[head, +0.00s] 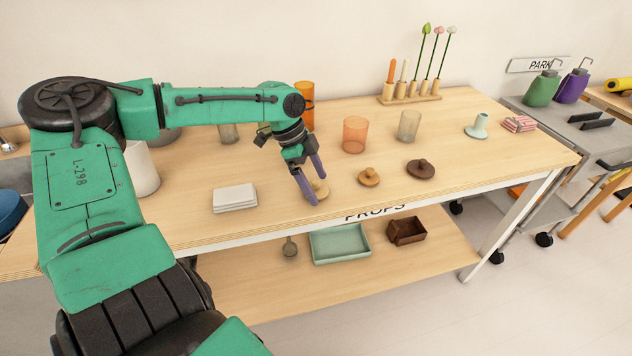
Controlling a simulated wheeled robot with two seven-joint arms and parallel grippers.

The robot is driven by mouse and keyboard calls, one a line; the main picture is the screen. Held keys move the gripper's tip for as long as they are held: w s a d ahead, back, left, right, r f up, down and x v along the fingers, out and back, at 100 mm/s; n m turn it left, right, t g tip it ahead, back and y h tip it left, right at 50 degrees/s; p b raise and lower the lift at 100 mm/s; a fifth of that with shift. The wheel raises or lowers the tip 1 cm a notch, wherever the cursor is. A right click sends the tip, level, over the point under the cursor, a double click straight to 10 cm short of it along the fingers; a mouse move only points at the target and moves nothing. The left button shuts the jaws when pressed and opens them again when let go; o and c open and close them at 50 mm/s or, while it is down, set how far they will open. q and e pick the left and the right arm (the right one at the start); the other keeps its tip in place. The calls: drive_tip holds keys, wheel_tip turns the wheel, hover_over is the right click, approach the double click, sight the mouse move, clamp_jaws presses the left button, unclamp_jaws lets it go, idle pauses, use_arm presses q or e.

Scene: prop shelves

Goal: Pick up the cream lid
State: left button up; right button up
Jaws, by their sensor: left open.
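The cream lid (320,189) lies near the front edge of the wooden table, a small round pale lid partly hidden by my gripper. My left gripper (313,191) reaches down over it with two purple fingers apart. One finger is on each side of the lid as seen here; I cannot tell whether they touch it. A tan lid (369,177) with a knob lies just to the right, and a dark brown lid (421,168) lies farther right. My right gripper is not in view.
Behind stand an orange cup (355,135), a greyish clear cup (409,126) and a taller orange cylinder (309,112), near my forearm. A white stack (235,198) lies to the left. The lower shelf holds a green tray (340,243) and brown box (406,231).

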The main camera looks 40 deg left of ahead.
use_arm(q)
drive_tip(key=shift+w+f, duration=0.15)
drive_tip(key=shift+f, duration=0.05)
drive_tip(key=shift+c, duration=0.9)
drive_tip(key=c, duration=1)
drive_tip(key=shift+c, duration=0.2)
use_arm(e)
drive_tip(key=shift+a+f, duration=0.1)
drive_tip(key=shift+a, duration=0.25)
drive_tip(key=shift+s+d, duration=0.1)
